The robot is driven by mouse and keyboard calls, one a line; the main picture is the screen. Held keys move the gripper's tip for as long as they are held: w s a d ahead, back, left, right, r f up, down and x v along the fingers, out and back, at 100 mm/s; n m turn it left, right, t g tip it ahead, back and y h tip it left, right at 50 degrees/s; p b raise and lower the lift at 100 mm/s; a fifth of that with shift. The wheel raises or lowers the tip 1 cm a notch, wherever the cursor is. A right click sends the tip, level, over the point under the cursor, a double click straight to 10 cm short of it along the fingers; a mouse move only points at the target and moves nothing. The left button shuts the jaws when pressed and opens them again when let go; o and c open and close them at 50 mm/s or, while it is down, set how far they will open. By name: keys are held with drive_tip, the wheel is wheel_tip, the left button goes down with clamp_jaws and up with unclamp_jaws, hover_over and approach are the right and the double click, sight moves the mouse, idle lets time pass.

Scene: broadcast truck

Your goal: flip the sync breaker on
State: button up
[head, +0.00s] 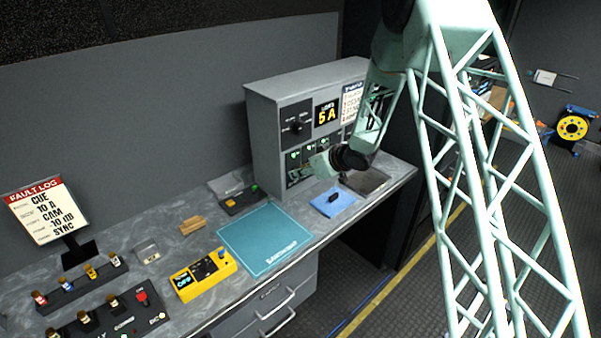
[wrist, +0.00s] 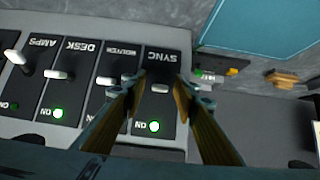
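The SYNC breaker (wrist: 160,108) is a dark panel with a white lever (wrist: 160,88), at the right end of a row in the wrist view, where its label is upside down. The lever stands near mid-panel. A bright green lamp (wrist: 154,126) shows beside its "ON" mark. My gripper (wrist: 156,84) is open, its two fingers on either side of the lever with gaps between. I cannot tell whether they touch the panel. In the head view my gripper (head: 318,164) is at the front of the grey breaker cabinet (head: 263,130) and hides part of the breaker row.
ROUTER (wrist: 110,75), DESK (wrist: 70,85) and AMPS (wrist: 28,75) breakers sit close beside SYNC. The desk holds a teal mat (head: 262,240), a blue cloth (head: 333,202), a yellow device (head: 203,274) and a fault log sign (head: 46,212) listing SYNC.

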drive_tip(key=shift+d+r, duration=0.1)
drive_tip(key=v, duration=1.1)
drive_tip(key=shift+s+r, duration=0.2)
drive_tip(key=shift+s, duration=0.1)
drive_tip(key=shift+d, duration=0.15)
